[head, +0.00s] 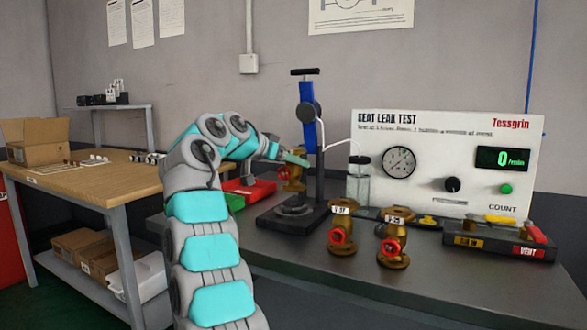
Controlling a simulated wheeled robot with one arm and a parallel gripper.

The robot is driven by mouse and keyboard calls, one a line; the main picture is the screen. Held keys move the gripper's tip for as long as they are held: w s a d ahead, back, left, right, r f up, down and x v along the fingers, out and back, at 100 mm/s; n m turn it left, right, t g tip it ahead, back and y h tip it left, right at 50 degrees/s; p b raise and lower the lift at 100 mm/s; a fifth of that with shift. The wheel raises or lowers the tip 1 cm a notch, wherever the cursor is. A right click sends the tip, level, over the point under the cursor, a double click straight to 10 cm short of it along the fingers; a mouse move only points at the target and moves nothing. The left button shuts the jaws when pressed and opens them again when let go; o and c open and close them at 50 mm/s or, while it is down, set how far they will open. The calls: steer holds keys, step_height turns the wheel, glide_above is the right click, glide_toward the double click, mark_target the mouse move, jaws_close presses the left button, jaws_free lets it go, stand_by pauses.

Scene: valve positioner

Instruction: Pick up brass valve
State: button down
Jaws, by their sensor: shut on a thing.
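A brass valve (292,178) with a red handwheel is in my gripper (291,160), which is shut on its upper part. The valve hangs at the left side of the black press stand (317,190), above its base. From this view I cannot tell whether it touches the stand. Two more brass valves with red handwheels stand upright on the grey bench: one labelled valve (341,232) and another labelled valve (394,240) to its right. My fingertips are small and partly hidden by my wrist.
The white leak test panel (440,155) stands behind the valves, with a clear jar (358,182) at its left. A dark tray (500,243) with a yellow and a red handle is at the right. Red (250,188) and green bins lie left of the stand. The bench front is clear.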

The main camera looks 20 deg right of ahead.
mark_target(294, 149)
steer(key=shift+s+r+p, duration=0.1)
steer(key=shift+r+p, duration=1.7)
steer(key=shift+r, duration=1.2)
